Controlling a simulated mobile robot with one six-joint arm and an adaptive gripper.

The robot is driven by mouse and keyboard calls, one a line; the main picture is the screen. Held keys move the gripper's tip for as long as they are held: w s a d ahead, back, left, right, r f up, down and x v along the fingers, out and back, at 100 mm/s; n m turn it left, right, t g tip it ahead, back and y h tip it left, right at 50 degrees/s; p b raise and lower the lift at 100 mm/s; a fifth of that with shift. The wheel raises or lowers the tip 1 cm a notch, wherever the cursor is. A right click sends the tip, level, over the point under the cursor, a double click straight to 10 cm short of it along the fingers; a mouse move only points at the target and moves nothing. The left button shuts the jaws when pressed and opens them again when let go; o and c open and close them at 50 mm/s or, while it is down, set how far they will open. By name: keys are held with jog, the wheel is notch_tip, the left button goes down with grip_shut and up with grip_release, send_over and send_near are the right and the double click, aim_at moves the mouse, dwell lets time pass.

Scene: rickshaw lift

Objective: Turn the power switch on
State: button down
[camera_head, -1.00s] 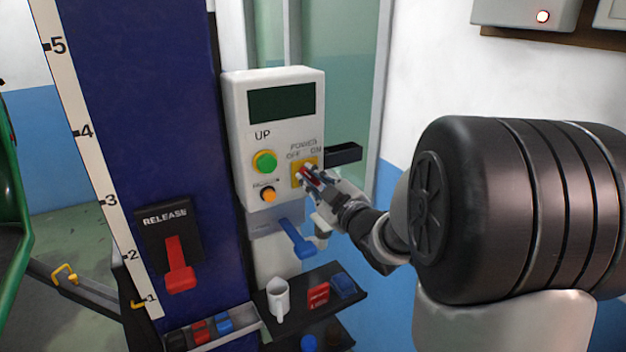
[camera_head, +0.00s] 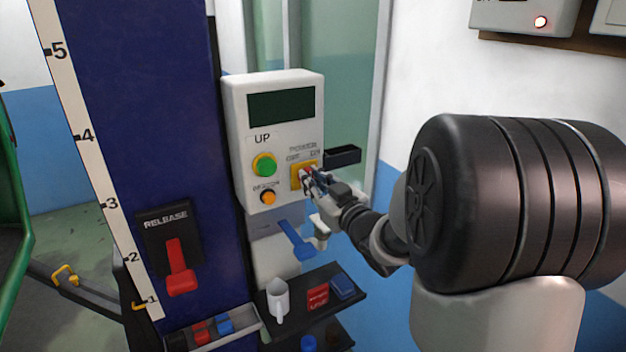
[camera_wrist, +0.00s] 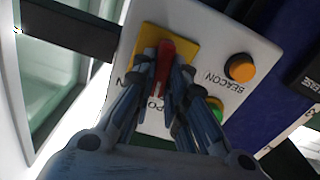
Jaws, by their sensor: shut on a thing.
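The power switch is a red lever (camera_wrist: 165,62) on a yellow plate (camera_head: 296,181), low on the right side of a white control box (camera_head: 240,110). The OFF and ON labels are printed above the plate. In the wrist view my gripper (camera_wrist: 166,75) has one finger on each side of the red lever, shut on it. In the head view my gripper (camera_head: 308,180) is at the plate and covers most of the lever, so its exact position is hard to tell there.
A green UP button (camera_head: 264,164) and an orange beacon button (camera_head: 268,197) sit left of the switch. A blue lever (camera_head: 297,240) is below the box. A red release lever (camera_head: 178,265) is on the blue column.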

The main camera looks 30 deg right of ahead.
jog(key=shift+d+m+p, duration=0.2)
jog(key=shift+m+p, duration=1.55)
jog(key=shift+m, duration=3.15)
jog(key=c, duration=1.6)
grip_release()
jog(key=shift+f, duration=0.1)
jog(key=shift+s, duration=0.1)
jog(key=s, duration=0.7)
jog(key=shift+s+d, duration=0.15)
